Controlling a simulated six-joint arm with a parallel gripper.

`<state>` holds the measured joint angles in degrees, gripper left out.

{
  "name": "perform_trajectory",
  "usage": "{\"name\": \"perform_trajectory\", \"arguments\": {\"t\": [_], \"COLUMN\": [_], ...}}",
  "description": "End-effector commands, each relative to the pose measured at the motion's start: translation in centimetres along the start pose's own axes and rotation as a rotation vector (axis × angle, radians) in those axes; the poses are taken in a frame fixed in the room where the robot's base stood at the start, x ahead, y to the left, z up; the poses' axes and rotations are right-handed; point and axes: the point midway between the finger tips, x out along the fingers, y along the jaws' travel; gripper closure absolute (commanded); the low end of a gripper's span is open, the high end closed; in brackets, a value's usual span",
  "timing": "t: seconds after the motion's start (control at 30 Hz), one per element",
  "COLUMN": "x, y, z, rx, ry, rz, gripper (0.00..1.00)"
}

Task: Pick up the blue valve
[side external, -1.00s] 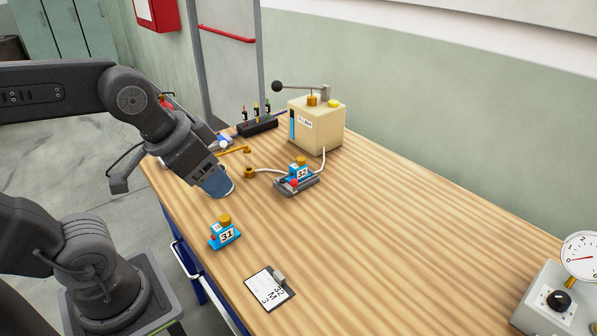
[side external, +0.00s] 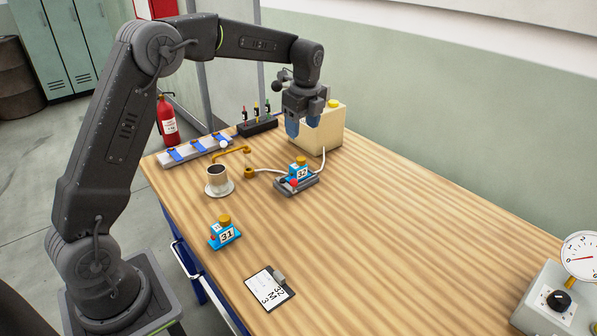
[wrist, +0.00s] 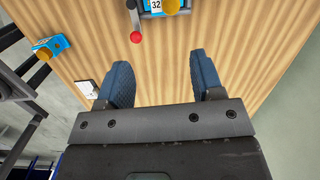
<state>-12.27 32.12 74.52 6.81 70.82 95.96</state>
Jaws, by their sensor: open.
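Two blue valves show. The valve marked 31 (side external: 226,232) stands alone at the table's front left, with a brass knob on top. It is also at the left of the wrist view (wrist: 46,46). The valve marked 32 (side external: 301,172) sits in a grey holder (side external: 297,186) with a red ball handle, near a white hose. Its top end is cut off in the wrist view (wrist: 156,5). My gripper (side external: 303,130) is raised in front of the cream box, beyond valve 32. Its blue fingers (wrist: 160,72) are apart with nothing between them.
The cream box (side external: 325,127) stands behind my gripper. A cup (side external: 217,174) on a saucer, brass pipework (side external: 248,164) and a rack of small bottles (side external: 257,127) are at left. A clipboard (side external: 264,290) lies in front. The table's middle right is clear.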

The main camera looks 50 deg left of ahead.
Motion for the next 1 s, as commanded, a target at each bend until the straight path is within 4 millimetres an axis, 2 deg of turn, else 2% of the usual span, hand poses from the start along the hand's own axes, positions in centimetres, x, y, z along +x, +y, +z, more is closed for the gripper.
{"name": "perform_trajectory", "arguments": {"t": [0.1,0.27,0.5,0.6,0.87,1.0], "x": [1.4,3.2,7.8,9.2,11.0,13.2], "y": [-0.9,-1.0,-0.8,-0.8,-0.8,-0.8], "z": [0.5,0.7,0.7,0.7,0.8,1.0], "rx": [0.061,0.078,0.076,0.075,0.075,0.074], "ry": [-0.002,-0.002,-0.002,-0.002,-0.002,-0.002], "rz": [0.018,0.025,0.026,0.025,0.023,0.025], "gripper": [0.39,0.39,0.39,0.39,0.39,0.39]}}
